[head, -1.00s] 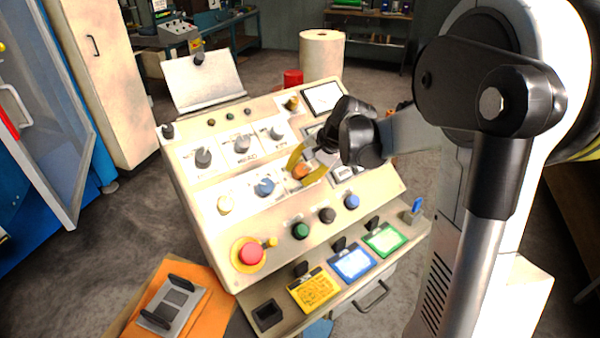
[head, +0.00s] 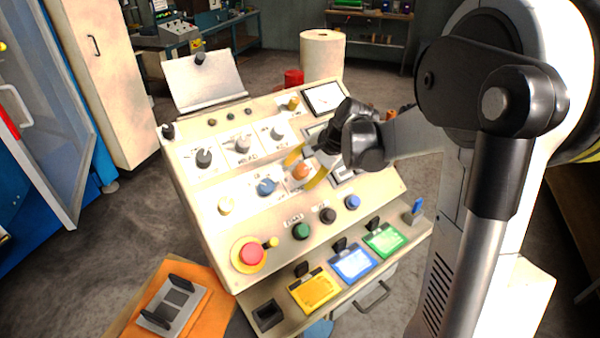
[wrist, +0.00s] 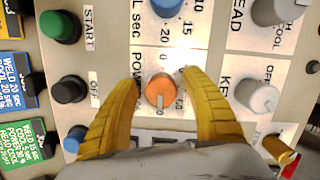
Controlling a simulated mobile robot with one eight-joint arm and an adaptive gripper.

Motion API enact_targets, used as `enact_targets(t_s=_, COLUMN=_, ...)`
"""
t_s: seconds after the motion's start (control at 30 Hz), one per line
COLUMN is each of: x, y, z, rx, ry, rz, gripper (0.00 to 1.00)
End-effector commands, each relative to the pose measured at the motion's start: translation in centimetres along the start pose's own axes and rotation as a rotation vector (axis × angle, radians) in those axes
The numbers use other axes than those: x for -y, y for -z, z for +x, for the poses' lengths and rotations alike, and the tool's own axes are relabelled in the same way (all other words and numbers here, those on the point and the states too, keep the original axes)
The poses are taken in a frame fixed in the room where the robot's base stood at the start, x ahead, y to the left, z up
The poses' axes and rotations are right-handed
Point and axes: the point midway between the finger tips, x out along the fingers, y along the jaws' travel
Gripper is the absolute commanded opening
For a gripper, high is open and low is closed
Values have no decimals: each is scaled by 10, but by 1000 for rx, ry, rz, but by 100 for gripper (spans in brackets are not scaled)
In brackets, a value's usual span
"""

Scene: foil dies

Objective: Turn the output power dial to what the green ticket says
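The orange output power dial (wrist: 160,92) sits on the sloped panel, with a pale mark on its face toward the lower edge in the wrist view. The scale around it is partly hidden. In the head view the dial (head: 301,171) shows between two yellow fingers. My gripper (wrist: 159,78) is open, one finger on each side of the dial, with a visible gap to it on both sides. The green ticket (wrist: 27,143) lists weld, cool, power and head cool lines; its power figure is too small to read surely. It also shows in the head view (head: 384,240).
A blue dial (head: 266,187) and grey knobs (wrist: 262,97) sit close by. Green (wrist: 60,26) and black (wrist: 69,90) buttons are left in the wrist view. A red stop button (head: 251,254), yellow ticket (head: 314,292) and blue ticket (head: 353,263) are nearer the panel's front.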

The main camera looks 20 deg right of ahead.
Motion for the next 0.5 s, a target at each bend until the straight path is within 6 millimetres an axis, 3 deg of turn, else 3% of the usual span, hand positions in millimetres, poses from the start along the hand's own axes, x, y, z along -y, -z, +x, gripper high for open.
enact_targets(t_s=0.27, x=0, y=0, z=-2, rx=-1, ry=1, rz=0, gripper=56)
enact_targets(t_s=0.37, x=0, y=1, z=-12, rx=-1, ry=1, rz=1, gripper=56)
enact_targets(t_s=0.5, x=0, y=0, z=-40, rx=-1, ry=0, rz=2, gripper=56)
